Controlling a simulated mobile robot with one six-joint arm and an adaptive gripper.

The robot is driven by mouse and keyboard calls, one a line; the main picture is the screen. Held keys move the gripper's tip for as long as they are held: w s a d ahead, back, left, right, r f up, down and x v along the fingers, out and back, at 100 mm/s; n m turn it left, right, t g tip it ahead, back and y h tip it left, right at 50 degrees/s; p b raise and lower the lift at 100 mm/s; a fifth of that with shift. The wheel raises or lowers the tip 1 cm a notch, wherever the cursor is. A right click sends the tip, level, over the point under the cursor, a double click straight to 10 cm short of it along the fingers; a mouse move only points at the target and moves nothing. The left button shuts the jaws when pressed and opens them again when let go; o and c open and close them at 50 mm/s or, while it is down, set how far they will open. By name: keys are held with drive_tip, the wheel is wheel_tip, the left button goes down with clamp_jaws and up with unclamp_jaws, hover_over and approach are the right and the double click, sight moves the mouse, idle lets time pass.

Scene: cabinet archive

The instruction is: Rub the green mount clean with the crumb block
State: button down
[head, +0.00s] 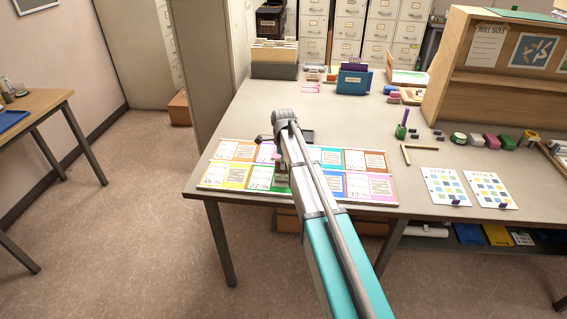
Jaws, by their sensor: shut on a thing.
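The green mount (259,177) is in the front row of a board of coloured mounts near the table's front left edge. My gripper (281,179) points down at the board, over or just beside the right side of the green mount. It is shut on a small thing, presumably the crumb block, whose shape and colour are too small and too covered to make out. I cannot tell whether it touches the mount. My arm crosses the board and hides its middle, including part of the mounts right of the green one.
A dark flat thing (307,136) lies behind the board. Two sheets with coloured squares (446,187) lie to the right. Several small blocks (490,142) line the wooden shelf unit (447,75). A file box (274,69) and a blue holder (354,80) stand behind. The table's left middle is clear.

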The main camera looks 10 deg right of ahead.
drive_tip(key=shift+f+b, duration=0.55)
drive_tip(key=shift+r, duration=0.1)
wheel_tip(320, 180, up, 4)
drive_tip(key=p, duration=0.4)
idle(1.4)
drive_tip(key=shift+w, duration=0.1)
